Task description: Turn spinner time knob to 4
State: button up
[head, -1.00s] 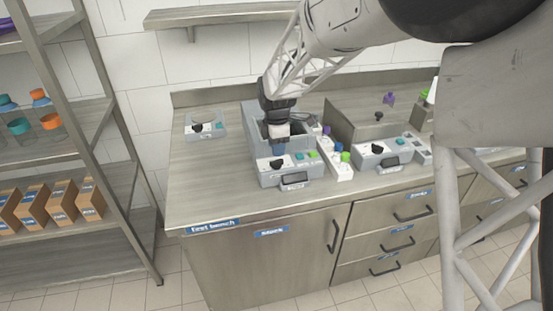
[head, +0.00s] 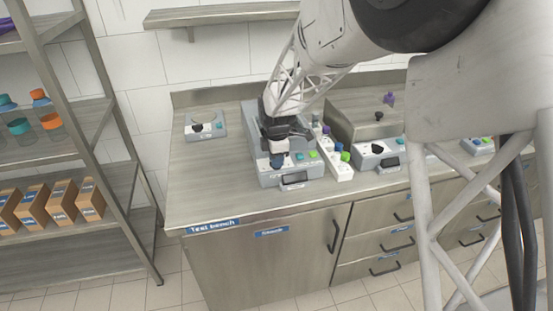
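Three grey devices with dark knobs are on the bench, and I cannot read which one is the spinner. The middle device (head: 296,181) has a teal and a green button and a small dark display at its front. My gripper (head: 278,162) points down at the left of its front panel, where its blue fingertips cover the spot of the knob. Contact cannot be made out, nor whether the fingers are open or shut. The right device (head: 378,155) has a dark knob (head: 376,148). A small left device (head: 206,127) has a dark knob (head: 197,128).
A white rack (head: 341,168) with coloured caps stands close to the right of the middle device. A purple-capped item (head: 389,99) is behind the right device. A shelf unit with cardboard boxes (head: 62,199) stands at the left. The bench front left (head: 205,190) is clear.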

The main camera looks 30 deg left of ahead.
grip_shut()
jog(key=shift+m, duration=0.5)
jog(key=m, duration=0.5)
jog(key=shift+m, duration=0.3)
jog(key=m, duration=1.1)
jog(key=shift+m, duration=0.4)
jog(key=m, duration=0.5)
jog(key=shift+m, duration=0.3)
